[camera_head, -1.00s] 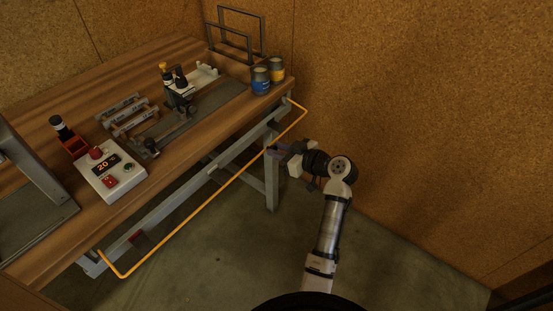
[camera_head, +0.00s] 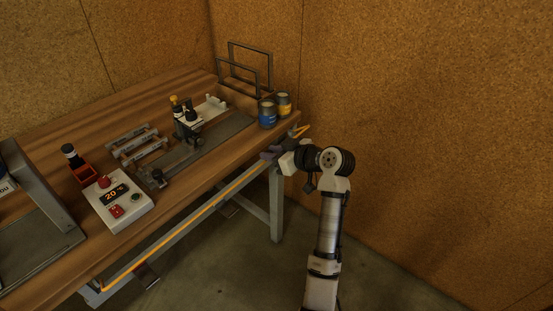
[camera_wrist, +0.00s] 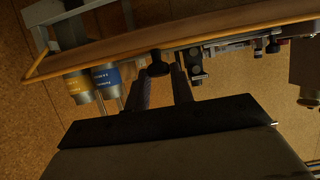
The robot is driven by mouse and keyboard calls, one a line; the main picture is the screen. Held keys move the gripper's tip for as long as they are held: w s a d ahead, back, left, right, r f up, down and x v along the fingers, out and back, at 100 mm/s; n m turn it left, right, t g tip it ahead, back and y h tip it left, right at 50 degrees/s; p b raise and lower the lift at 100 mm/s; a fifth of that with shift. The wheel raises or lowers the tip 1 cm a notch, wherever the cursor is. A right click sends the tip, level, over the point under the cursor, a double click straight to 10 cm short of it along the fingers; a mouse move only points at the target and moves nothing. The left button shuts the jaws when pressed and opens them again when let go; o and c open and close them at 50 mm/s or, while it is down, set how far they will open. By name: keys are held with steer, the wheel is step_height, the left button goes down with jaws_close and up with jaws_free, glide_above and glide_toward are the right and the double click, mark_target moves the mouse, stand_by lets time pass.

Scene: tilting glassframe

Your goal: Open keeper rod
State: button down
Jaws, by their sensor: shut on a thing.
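The keeper rod is a long orange bar (camera_head: 185,221) with bent ends, running along the front edge of the workbench. It lies close to the table edge in the head view. My gripper (camera_head: 270,153) is at the rod near its right end, beside the bench's front right corner, and is shut on it. In the wrist view the rod (camera_wrist: 220,38) crosses the top, and my two fingers (camera_wrist: 160,72) reach up to it. A dark round piece shows between the fingertips. The exact contact is hard to see there.
Blue (camera_head: 267,115) and yellow (camera_head: 284,104) cans stand near the corner by my gripper. A white control box (camera_head: 118,204) sits near the front edge, with a clamp fixture (camera_head: 188,122) behind. The wall is close behind the arm. Floor below is open.

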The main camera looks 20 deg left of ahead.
steer(key=shift+w+a+r, duration=0.1)
steer(key=shift+a+r, duration=0.15)
steer(key=shift+r, duration=0.05)
steer(key=c, duration=1.2)
jaws_free()
steer(key=shift+f, duration=0.1)
steer(key=shift+c, duration=0.2)
steer(key=shift+d, duration=0.15)
steer(key=b+v, duration=0.3)
steer(key=v, duration=1)
steer(key=shift+d, duration=0.25)
